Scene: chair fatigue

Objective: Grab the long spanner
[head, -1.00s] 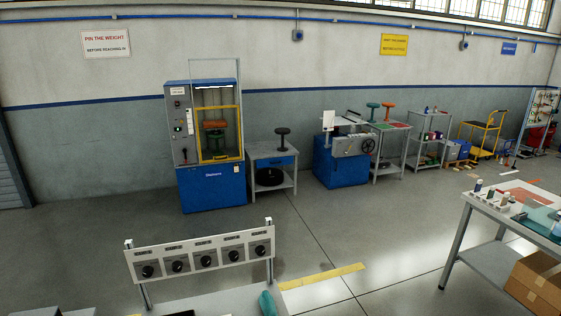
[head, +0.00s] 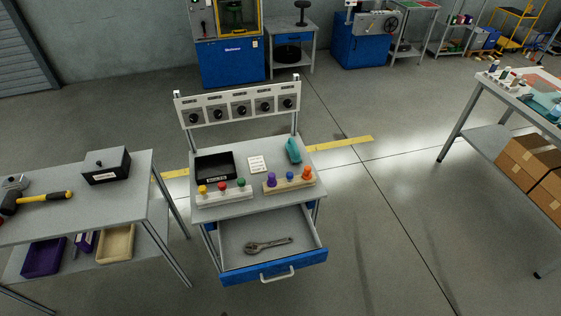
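A grey metal spanner (head: 268,244) lies flat in the open drawer (head: 300,229) of a grey workbench. Its wider head is at the left and its handle runs to the right. The drawer has a blue front with a pale handle (head: 277,275) and is pulled out towards me. Nothing else shows inside it. No other spanner is clearly visible. Neither of my grippers is in view.
The workbench top (head: 225,209) holds a black tray (head: 215,167), racks of coloured knobs and a teal object (head: 293,151). A left table (head: 130,207) holds a hammer (head: 35,200) and a black box (head: 106,166). A right table (head: 515,98) stands apart. Floor between is clear.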

